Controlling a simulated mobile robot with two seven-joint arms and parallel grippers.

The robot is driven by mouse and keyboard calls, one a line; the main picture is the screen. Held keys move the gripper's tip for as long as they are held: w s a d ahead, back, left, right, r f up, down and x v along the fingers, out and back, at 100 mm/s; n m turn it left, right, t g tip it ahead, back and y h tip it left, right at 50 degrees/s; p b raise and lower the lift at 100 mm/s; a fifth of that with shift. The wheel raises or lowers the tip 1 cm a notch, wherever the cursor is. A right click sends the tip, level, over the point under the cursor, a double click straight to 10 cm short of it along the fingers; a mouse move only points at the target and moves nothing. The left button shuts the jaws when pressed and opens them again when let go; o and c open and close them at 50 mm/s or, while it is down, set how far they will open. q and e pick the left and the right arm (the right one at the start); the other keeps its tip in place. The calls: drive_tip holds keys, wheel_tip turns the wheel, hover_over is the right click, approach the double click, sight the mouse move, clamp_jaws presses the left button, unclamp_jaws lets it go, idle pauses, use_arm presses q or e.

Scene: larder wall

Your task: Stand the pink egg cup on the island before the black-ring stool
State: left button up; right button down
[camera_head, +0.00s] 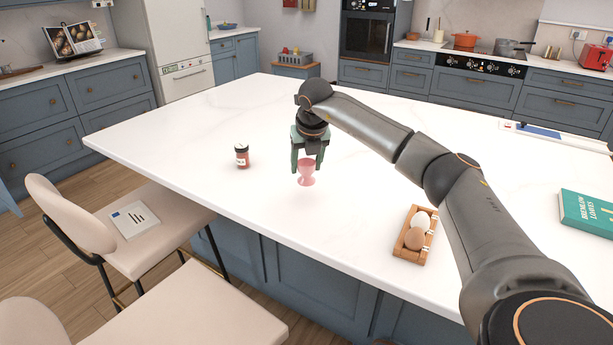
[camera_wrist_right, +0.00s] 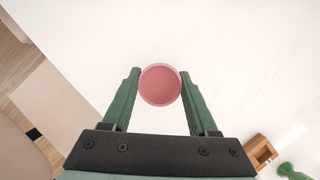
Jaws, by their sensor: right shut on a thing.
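The pink egg cup (camera_head: 306,174) is upright over the white island top (camera_head: 200,130), near its left front edge. I cannot tell whether its foot touches the top. My right gripper (camera_head: 308,165) is above it, shut on the cup; the right wrist view shows the cup's round pink rim (camera_wrist_right: 160,85) between the green fingers (camera_wrist_right: 160,92). Two beige stools stand along the front edge: one with a booklet on its seat (camera_head: 170,245), one nearer seat (camera_head: 190,310). A black ring cannot be made out on either. My left gripper is out of view.
A wooden egg holder with eggs (camera_head: 414,238) sits to the right. A green book (camera_head: 587,212) lies at the right edge. A green object (camera_wrist_right: 290,172) shows in the right wrist view. The island's back left is clear.

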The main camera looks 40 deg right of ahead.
sight(307, 177)
drive_tip(key=shift+w+d+f, duration=0.3)
drive_tip(key=shift+w+f, duration=0.05)
drive_tip(key=shift+f, duration=0.2)
drive_tip(key=shift+w+d+f, duration=0.3)
drive_tip(key=shift+f, duration=1.8)
drive_tip(key=shift+c, duration=0.9)
unclamp_jaws()
drive_tip(key=shift+f, duration=0.1)
